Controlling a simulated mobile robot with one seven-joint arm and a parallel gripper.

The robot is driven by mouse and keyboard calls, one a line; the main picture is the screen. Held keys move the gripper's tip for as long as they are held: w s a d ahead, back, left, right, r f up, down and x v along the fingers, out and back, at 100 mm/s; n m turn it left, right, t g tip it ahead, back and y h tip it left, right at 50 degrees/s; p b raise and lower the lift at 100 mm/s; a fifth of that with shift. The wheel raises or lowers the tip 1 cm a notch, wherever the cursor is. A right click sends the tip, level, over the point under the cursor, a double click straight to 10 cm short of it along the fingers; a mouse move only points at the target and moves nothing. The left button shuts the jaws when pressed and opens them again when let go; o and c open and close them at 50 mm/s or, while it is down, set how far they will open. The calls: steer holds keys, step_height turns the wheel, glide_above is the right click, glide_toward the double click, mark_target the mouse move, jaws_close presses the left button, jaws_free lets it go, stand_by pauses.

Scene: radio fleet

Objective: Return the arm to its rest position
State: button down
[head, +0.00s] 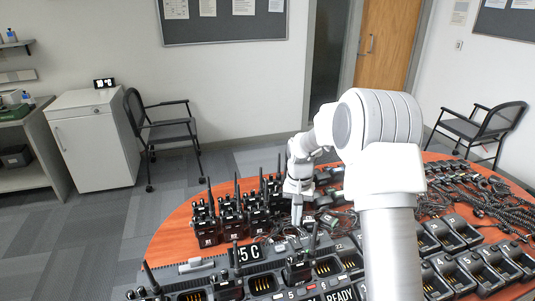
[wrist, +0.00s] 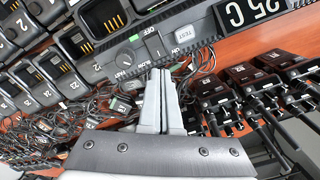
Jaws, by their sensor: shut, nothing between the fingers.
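My white arm reaches from the lower right of the head view over the table. My gripper (head: 296,213) points down over the middle of the table, between the standing radios and the charger bank. In the wrist view its two grey fingers (wrist: 162,100) are together, with nothing between them. They are over dark cables and close to the charger bank's edge. How far the fingertips are from the table I cannot tell.
Black radios (head: 230,217) with upright antennas stand left of my gripper. A charger bank (head: 200,281) with a "25 C" display (wrist: 252,10) lies in front. Coiled-cord microphones (head: 480,200) cover the right. Chairs (head: 165,128) and a white cabinet (head: 93,140) stand beyond the table.

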steer(key=s+r+n+t, duration=0.1)
steer(key=s+r, duration=0.5)
steer(key=r, duration=0.3)
steer(key=s+r+n+t, duration=0.1)
steer(key=s+r+t, duration=0.1)
steer(key=s+r, duration=0.55)
steer(key=s+r+n+t, duration=0.1)
steer(key=s+r, duration=0.2)
steer(key=s, duration=0.6)
steer(key=s+r+t, duration=0.1)
steer(key=s+r, duration=0.2)
steer(key=s, duration=0.6)
steer(key=shift+r+n+t, duration=0.15)
steer(key=shift+n+t, duration=0.15)
steer(key=shift+n, duration=0.1)
